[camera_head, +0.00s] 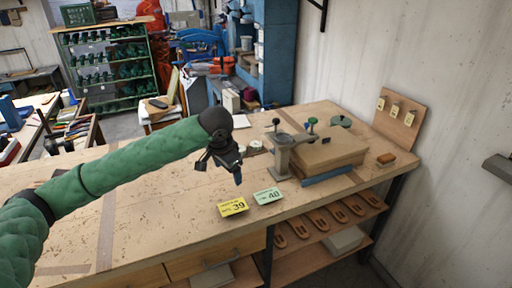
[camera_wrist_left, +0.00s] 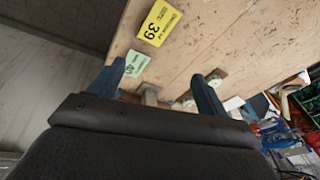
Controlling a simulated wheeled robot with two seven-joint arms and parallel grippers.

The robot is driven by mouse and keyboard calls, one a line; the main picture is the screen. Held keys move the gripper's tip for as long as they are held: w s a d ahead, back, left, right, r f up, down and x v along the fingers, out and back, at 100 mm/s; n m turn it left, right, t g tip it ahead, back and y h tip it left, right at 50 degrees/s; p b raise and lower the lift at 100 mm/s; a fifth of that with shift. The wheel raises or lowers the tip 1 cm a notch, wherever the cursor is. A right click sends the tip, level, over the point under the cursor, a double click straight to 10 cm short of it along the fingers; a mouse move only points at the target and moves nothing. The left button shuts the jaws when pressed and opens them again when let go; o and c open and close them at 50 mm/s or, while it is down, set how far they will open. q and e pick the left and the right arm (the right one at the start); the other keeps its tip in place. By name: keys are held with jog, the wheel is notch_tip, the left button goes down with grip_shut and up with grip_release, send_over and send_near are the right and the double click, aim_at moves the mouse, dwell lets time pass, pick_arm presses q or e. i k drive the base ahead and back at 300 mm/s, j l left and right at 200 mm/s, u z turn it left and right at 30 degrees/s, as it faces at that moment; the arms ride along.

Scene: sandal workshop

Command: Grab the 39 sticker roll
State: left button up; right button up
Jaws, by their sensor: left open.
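A yellow card marked 39 (camera_head: 233,206) lies flat near the front edge of the workbench, beside a pale green card marked 40 (camera_head: 267,196). Both also show in the left wrist view, the yellow card (camera_wrist_left: 160,23) at the top and the green card (camera_wrist_left: 135,64) by a fingertip. A small whitish round item (camera_head: 254,147), perhaps a sticker roll, sits behind my left gripper (camera_head: 219,172); I cannot read a number on it. My left gripper is open and empty above the bench, fingers pointing down, behind the cards. The right gripper is not visible.
A grey metal press stand (camera_head: 281,160) and a brown block (camera_head: 328,153) stand right of the gripper. A wooden board with tags (camera_head: 398,118) stands at the bench's far right. A shelf of soles (camera_head: 320,220) is below. The bench's left part is mostly clear.

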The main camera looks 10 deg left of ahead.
aim_at(255, 146)
jog(key=i, duration=1.5)
